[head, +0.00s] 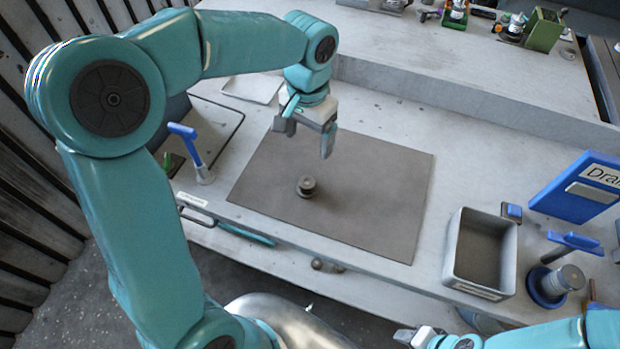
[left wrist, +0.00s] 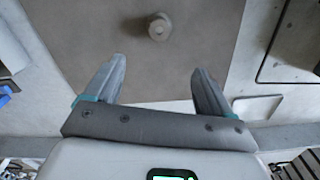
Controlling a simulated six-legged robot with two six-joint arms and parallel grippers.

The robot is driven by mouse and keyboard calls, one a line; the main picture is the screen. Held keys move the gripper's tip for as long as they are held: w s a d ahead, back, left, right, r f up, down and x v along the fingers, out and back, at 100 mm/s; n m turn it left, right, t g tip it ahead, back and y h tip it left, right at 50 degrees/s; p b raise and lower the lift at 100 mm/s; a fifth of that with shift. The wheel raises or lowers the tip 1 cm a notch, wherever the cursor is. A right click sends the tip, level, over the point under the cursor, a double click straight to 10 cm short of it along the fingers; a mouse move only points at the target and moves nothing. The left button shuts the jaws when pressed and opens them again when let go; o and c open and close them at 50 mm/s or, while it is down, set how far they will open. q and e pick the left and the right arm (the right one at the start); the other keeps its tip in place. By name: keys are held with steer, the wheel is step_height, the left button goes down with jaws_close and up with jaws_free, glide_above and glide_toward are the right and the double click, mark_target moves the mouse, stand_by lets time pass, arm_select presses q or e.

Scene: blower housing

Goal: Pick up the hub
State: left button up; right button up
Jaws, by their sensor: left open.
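The hub (head: 306,187), a small grey-brown round part with a stepped top, stands on the brown mat (head: 375,190). It also shows at the top of the left wrist view (left wrist: 159,27), beyond the fingertips. My left gripper (head: 308,138) is open and empty, above the mat and apart from the hub. Its two spread fingers show in the left wrist view (left wrist: 158,75) with bare mat between them. My right gripper (head: 412,336) shows only partly at the bottom edge of the head view, and its jaws are unclear.
A grey bin (head: 450,255) stands right of the mat, near a blue-handled tool (head: 572,241) and a blue sign block (head: 580,190). Another blue-handled tool (head: 188,146) stands left of the mat. A raised ledge (head: 440,95) runs behind. The mat around the hub is clear.

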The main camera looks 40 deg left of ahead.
arm_select(q)
step_height(320, 180, down, 3)
steer(key=s, duration=0.2)
glide_above(307, 182)
steer(key=f, duration=0.6)
steer(key=shift+w+f, duration=0.25)
steer(key=shift+f, duration=0.15)
steer(key=shift+s+p, duration=0.3)
steer(key=shift+s+d+f, duration=0.1)
steer(key=shift+s+f, duration=0.1)
steer(key=shift+f, duration=0.15)
steer(key=f, duration=0.2)
steer(key=w+f+p, duration=0.1)
steer(key=f, duration=0.1)
steer(key=shift+a+f, duration=0.2)
steer(key=shift+s+f, duration=0.15)
steer(key=shift+f, duration=0.05)
steer(key=shift+s+d+r, duration=0.1)
steer(key=shift+s+d, duration=0.05)
steer(key=shift+s, duration=0.1)
steer(key=shift+w, duration=0.3)
steer(key=c, duration=1.2)
steer(key=shift+s, duration=0.15)
arm_select(e)
steer(key=shift+s+d+r, duration=0.1)
steer(key=shift+s+r, duration=0.15)
steer(key=shift+r, duration=0.7)
